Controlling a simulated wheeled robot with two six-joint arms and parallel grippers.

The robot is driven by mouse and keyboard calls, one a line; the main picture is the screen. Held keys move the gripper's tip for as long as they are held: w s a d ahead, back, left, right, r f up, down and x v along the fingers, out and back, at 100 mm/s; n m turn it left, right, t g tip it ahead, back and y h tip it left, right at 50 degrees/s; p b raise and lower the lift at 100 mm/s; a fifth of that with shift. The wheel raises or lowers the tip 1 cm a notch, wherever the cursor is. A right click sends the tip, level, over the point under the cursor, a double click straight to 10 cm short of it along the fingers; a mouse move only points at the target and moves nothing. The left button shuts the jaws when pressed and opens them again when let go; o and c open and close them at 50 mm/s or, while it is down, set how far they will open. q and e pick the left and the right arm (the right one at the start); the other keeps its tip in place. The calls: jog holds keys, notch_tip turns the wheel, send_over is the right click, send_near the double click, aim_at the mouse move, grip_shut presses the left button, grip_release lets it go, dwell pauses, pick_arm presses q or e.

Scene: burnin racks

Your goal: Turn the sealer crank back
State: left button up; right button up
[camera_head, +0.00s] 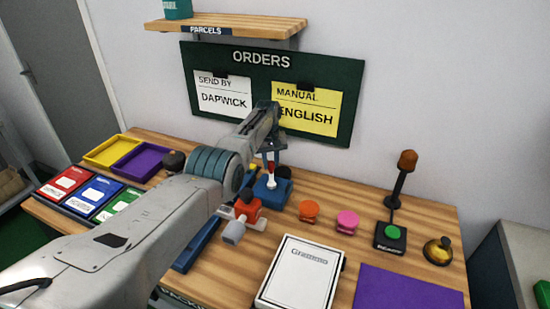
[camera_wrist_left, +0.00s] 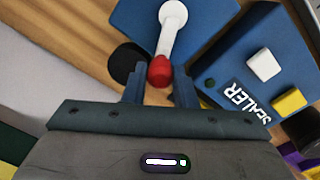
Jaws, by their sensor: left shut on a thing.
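The sealer (camera_wrist_left: 238,72) is a blue machine with a SEALER label, a white button and a yellow button. Its crank (camera_wrist_left: 172,32) is a white arm on a blue housing, ending in a red knob (camera_wrist_left: 160,71). In the left wrist view the red knob sits between the two fingers of my left gripper (camera_wrist_left: 160,88), which is shut on it. In the head view my left gripper (camera_head: 271,155) reaches down over the blue sealer (camera_head: 265,191), with the white crank (camera_head: 271,182) just below the fingers. My arm hides part of the sealer. My right gripper is not in view.
An orange device with a grey lever (camera_head: 233,232) stands in front of the sealer, close to my left arm. Orange (camera_head: 309,210) and pink (camera_head: 347,222) round items, a white Grammo box (camera_head: 301,275), a green button box (camera_head: 391,235) and a bell (camera_head: 438,250) stand to the right.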

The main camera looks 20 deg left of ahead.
pick_arm(q)
jog(key=s+a+n+p, duration=0.1)
jog(key=n+p, duration=0.2)
jog(key=s+a+n+p, duration=0.1)
jog(key=n+p, duration=0.2)
jog(key=s+a+n+p, duration=0.1)
jog(key=n+p, duration=0.2)
jog(key=shift+r, duration=0.3)
jog(key=n+p, duration=0.1)
jog(key=s+n+p, duration=0.1)
jog(key=p, duration=0.1)
jog(key=shift+a+f+n, duration=0.1)
jog(key=shift+n, duration=0.3)
jog(key=shift+s+f+n+p, duration=0.15)
jog(key=shift+s+n+p, duration=0.2)
jog(key=shift+n+p, duration=0.2)
jog(key=o, duration=1)
